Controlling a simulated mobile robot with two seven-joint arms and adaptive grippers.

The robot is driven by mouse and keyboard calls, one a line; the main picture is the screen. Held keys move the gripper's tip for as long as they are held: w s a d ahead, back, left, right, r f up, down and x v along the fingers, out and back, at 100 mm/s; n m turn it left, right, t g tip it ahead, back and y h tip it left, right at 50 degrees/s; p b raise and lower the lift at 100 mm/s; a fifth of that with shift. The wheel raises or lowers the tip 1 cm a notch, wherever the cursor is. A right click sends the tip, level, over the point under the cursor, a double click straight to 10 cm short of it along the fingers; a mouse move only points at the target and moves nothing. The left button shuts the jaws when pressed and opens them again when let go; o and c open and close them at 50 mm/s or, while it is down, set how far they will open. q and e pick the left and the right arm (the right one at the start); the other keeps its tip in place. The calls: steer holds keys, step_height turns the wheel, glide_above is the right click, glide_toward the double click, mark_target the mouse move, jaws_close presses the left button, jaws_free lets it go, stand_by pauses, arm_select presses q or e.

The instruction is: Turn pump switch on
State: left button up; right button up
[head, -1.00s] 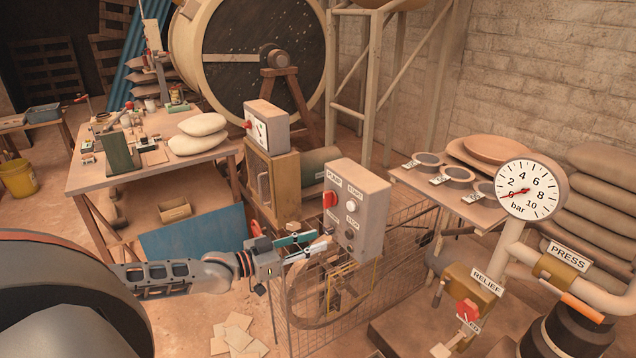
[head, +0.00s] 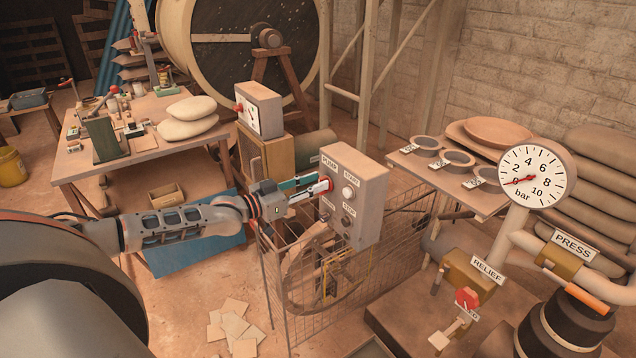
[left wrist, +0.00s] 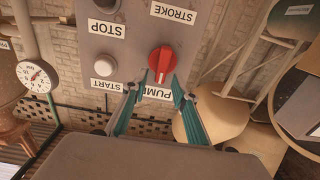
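The grey control box (head: 366,215) carries the red pump switch (head: 328,184), just beyond my left fingertips in the head view. In the left wrist view the red switch (left wrist: 162,62) has a white pointer line and sits by the upside-down PUMP label (left wrist: 158,93). My left gripper (head: 312,184) is open in front of the box. In the left wrist view its two teal fingers (left wrist: 154,84) stand apart, one to each side of the switch's near end. I cannot tell whether the right-hand finger touches it. My right gripper is not in view.
The white START button (head: 348,193) and the STOP button (head: 347,221) are close beside the switch. A wire cage with a wheel (head: 318,283) stands below. A pressure gauge (head: 531,177) reads near zero. A workbench (head: 85,170) stands at the left.

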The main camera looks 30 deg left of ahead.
arm_select(q)
steer(key=shift+w+d, duration=0.25)
steer(key=shift+w, duration=0.45)
jaws_close()
